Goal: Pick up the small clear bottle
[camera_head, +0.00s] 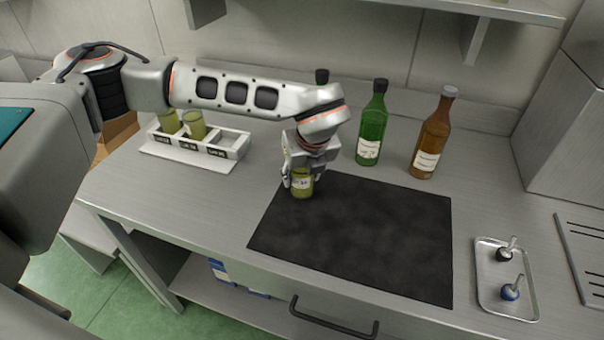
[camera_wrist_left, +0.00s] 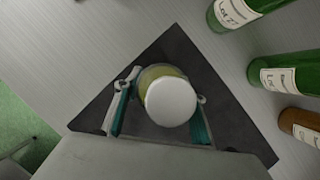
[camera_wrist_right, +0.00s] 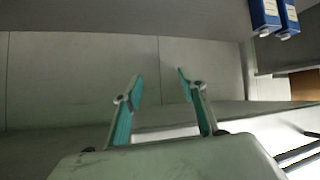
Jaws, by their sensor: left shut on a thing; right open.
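The small clear bottle (camera_head: 302,187) holds yellow-green oil and has a pale label. In the left wrist view its round white cap (camera_wrist_left: 171,102) faces the camera. My left gripper (camera_head: 300,180) points down and is shut on this bottle, one finger on each side. The bottle is upright at the back left corner of the black mat (camera_head: 360,240); I cannot tell whether its base touches it.
A white rack (camera_head: 230,148) with similar small bottles stands left. A green bottle (camera_head: 372,125) and a brown bottle (camera_head: 432,135) stand behind the mat; another bottle's dark cap (camera_head: 322,76) shows behind my left arm. A metal tray (camera_head: 488,290) with two small items lies right.

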